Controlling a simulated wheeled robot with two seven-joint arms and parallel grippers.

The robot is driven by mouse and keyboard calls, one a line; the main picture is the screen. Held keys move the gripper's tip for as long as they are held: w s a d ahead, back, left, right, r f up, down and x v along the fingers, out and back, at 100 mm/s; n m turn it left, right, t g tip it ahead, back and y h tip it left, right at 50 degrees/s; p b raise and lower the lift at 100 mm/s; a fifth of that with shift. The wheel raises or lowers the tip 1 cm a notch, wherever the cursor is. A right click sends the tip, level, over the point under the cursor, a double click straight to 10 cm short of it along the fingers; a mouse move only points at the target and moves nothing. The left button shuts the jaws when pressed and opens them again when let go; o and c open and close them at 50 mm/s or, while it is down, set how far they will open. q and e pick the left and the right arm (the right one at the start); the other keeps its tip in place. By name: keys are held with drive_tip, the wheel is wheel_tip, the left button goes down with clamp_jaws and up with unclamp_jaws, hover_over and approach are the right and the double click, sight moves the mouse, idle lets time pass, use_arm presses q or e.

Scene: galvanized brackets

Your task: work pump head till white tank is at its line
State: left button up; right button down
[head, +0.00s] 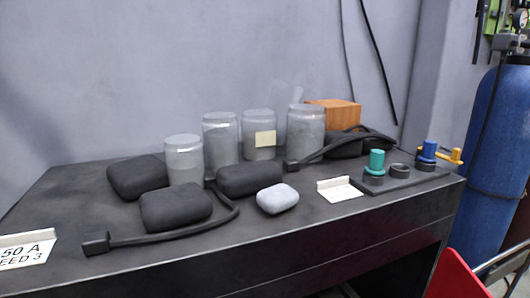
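A teal pump head (376,160) stands upright in a dark round seat on a flat black base (405,181) at the table's right. A blue pump head (428,150) stands behind it to the right. An empty-looking dark ring (400,170) sits between them. Several clear greyish tanks stand toward the back: a short one (184,160), a taller one (220,140), one with a cream label (258,148) and a wide one (306,132). I cannot tell which is the white tank, nor see a fill line or level. Neither gripper is in view.
Dark rounded blocks (176,207) and a pale grey one (278,199) lie around the tanks. Black hoses (180,237) cross the dark table (300,225). A folded card (339,189), a sign (25,252), a wooden box (335,113) and a yellow fitting (455,155) also show. A blue cylinder (492,150) stands right.

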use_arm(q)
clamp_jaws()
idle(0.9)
